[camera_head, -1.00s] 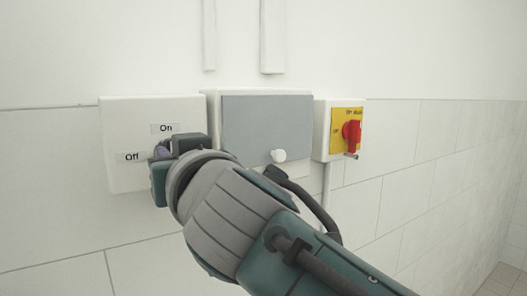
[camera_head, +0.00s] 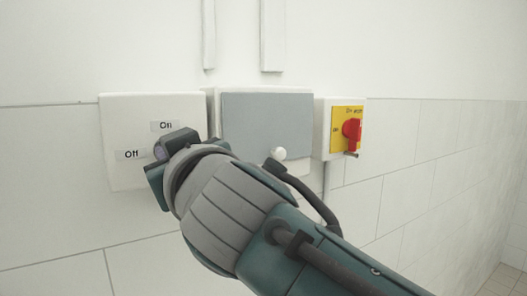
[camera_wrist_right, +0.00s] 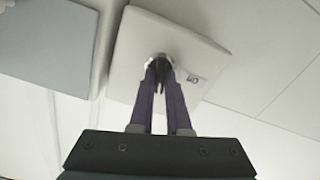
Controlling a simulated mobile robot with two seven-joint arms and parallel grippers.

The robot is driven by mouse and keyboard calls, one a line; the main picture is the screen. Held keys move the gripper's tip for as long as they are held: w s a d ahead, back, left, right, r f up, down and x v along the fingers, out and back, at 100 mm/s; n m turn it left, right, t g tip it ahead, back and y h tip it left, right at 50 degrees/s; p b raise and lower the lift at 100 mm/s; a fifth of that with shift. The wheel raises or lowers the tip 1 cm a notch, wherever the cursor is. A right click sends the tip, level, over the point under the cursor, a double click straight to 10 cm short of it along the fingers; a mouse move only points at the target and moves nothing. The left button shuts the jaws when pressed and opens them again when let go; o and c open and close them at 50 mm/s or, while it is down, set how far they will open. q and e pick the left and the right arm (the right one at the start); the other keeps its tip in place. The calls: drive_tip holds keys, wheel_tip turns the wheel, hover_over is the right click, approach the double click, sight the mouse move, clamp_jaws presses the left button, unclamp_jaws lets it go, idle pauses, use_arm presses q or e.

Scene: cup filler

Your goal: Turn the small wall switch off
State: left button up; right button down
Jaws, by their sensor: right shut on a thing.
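The small wall switch is a square white box (camera_head: 125,115) at the left on the wall, with an "On" label at its upper part and an "Off" label at its left. My right gripper (camera_head: 160,152) is at the lower right part of this box's face, just right of "Off". In the right wrist view the box (camera_wrist_right: 135,45) lies straight ahead, and the narrow fingers of the right gripper (camera_wrist_right: 160,68) are shut on the small dark switch knob at its face. The knob is mostly hidden by the fingers, so its exact angle is unclear. My left gripper is out of view.
Right of the switch is a box with a grey cover (camera_head: 262,125) and a white round knob (camera_head: 278,153). Further right is a yellow panel with a red rotary switch (camera_head: 351,130). Conduits (camera_head: 272,35) run up the wall. The tiled wall at right is clear.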

drive_tip(key=shift+s+a+f+n+b, duration=0.15)
drive_tip(key=shift+n+b, duration=0.2)
drive_tip(key=shift+n, duration=3.3)
drive_tip(key=shift+w+f+n+b, duration=0.1)
drive_tip(key=shift+n+b, duration=0.2)
drive_tip(key=shift+n, duration=3.35)
drive_tip(key=c, duration=0.9)
unclamp_jaws()
drive_tip(key=shift+s, duration=0.15)
